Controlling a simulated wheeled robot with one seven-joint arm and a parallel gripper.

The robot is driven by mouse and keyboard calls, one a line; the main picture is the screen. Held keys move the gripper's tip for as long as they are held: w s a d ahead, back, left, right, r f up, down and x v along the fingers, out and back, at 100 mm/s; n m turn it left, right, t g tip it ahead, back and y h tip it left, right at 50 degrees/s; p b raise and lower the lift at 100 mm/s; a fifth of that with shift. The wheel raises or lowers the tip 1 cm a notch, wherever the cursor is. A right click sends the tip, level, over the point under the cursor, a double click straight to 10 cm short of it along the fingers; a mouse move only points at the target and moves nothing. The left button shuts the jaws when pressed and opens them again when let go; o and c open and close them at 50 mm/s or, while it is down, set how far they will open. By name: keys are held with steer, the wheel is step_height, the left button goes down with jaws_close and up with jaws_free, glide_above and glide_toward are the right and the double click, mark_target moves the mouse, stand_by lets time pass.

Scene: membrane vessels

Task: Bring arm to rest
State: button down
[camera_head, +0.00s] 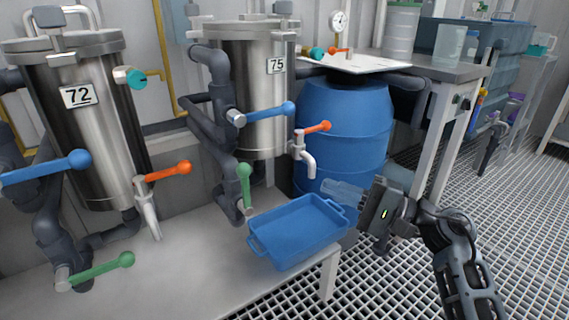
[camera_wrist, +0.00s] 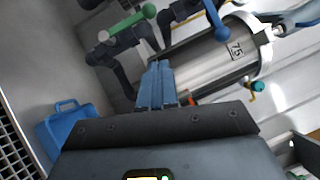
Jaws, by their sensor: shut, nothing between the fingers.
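My gripper (camera_head: 343,190) is at the right end of the blue tray in the head view, its blue fingers pointing left toward vessel 75. The fingers are together and empty. In the wrist view my gripper (camera_wrist: 158,68) shows the same closed blue fingers, with vessel 75 (camera_wrist: 228,55) tilted behind them. In the head view vessel 75 (camera_head: 258,95) stands behind the tray. My arm reaches up from the lower right corner to the gripper.
A blue tray (camera_head: 262,246) sits on the pale bench (camera_head: 185,275), and also shows in the wrist view (camera_wrist: 62,128). A blue barrel (camera_head: 345,115) stands behind my gripper. Vessel 72 (camera_head: 95,130) is at left. Coloured valve handles jut forward. Grating floor (camera_head: 400,285) lies open at right.

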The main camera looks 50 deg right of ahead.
steer(key=s+a+m+t+h, duration=0.1)
steer(key=s+a+m, duration=0.35)
steer(key=m, duration=0.45)
steer(key=s+a+f+m+t+h, duration=0.1)
steer(key=s+a+m, duration=0.3)
steer(key=m, duration=0.6)
steer(key=s+a+m+t+h, duration=0.1)
steer(key=s+a+m, duration=0.1)
steer(key=a+m, duration=0.55)
steer(key=s+a+f+m+g+h, duration=0.1)
steer(key=s+a+f+m+g, duration=0.2)
steer(key=s+m, duration=0.75)
steer(key=s+a+f+m+g+h, duration=0.2)
steer(key=s+f+m+g, duration=0.15)
steer(key=m, duration=1.35)
step_height(320, 180, up, 30)
steer(key=w+p, duration=0.1)
steer(key=p, duration=2.9)
steer(key=shift+m+g, duration=0.3)
steer(key=shift+g, duration=0.15)
